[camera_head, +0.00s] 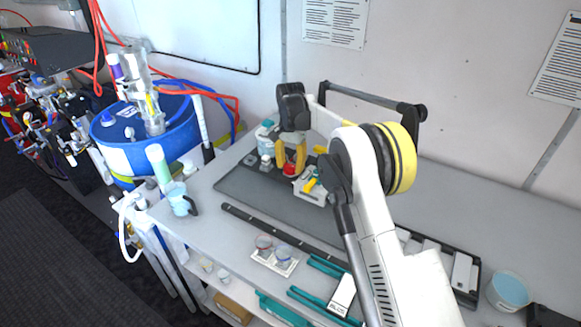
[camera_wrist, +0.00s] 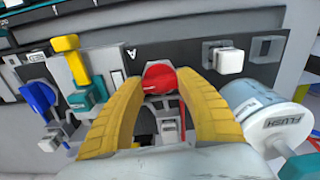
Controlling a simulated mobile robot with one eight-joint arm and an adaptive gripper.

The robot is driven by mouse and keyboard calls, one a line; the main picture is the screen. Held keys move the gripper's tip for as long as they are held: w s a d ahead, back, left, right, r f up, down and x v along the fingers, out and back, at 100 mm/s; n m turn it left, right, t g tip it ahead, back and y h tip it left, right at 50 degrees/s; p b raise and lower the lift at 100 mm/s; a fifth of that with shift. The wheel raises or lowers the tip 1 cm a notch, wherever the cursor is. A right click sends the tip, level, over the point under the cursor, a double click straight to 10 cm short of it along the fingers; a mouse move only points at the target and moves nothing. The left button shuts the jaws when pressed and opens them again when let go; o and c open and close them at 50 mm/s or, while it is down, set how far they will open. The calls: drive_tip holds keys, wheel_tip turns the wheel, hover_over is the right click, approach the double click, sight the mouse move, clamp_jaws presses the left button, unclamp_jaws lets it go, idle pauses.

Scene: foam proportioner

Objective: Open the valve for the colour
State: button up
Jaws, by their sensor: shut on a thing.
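A red valve knob (camera_wrist: 160,76) sits on a dark panel marked "A" in the wrist view; it also shows in the head view (camera_head: 290,170). My gripper (camera_wrist: 161,84) has its two yellow fingers on either side of the knob and is shut on it. In the head view my gripper (camera_head: 291,158) reaches down onto the bench unit from above. A yellow valve handle (camera_wrist: 70,56) and a blue valve handle (camera_wrist: 38,95) stand to the left in the wrist view. The lower part of the red valve is partly hidden between the fingers.
A white container labelled "FLUSH" (camera_wrist: 268,115) stands close to the right finger. A white square knob (camera_wrist: 230,61) is on the panel's right. On the bench are small cups (camera_head: 264,243) and a bowl (camera_head: 509,290). A blue drum (camera_head: 150,140) stands at left.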

sight(291, 166)
drive_tip(key=shift+m, duration=0.4)
drive_tip(key=o, duration=1.2)
wheel_tip(291, 166, up, 12)
drive_tip(key=shift+d+r, duration=0.1)
